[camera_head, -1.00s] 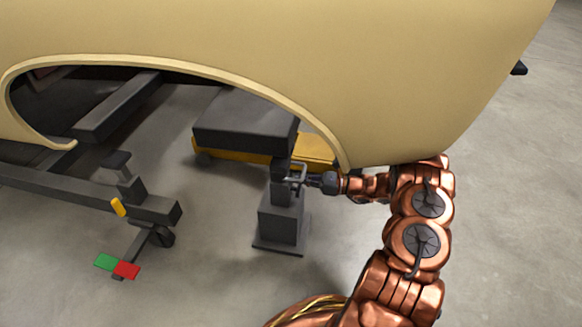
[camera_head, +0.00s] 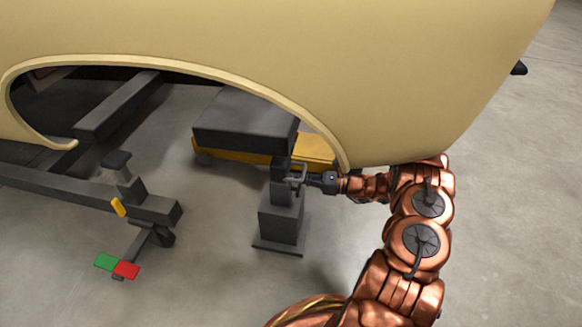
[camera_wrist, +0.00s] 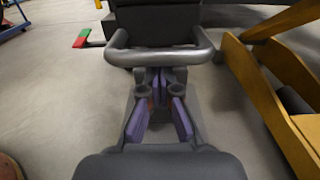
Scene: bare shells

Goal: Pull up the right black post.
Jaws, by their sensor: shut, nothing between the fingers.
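The right black post (camera_head: 280,187) stands upright in its square black stand (camera_head: 281,222), under the tan shell's wheel arch. A grey bar handle sticks out from the post toward my arm; it crosses the upper middle of the wrist view (camera_wrist: 160,57). My gripper (camera_head: 302,180) is at this handle, reaching in from the right. In the wrist view its purple-padded fingers (camera_wrist: 160,78) are shut with nothing between them, and their tips lie just below the bar in the picture. I cannot tell whether they touch the bar.
The tan shell (camera_head: 300,55) hangs close over my arm. A black frame (camera_head: 150,208) with green and red pedals (camera_head: 117,266) stands left. Grey floor in front is clear.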

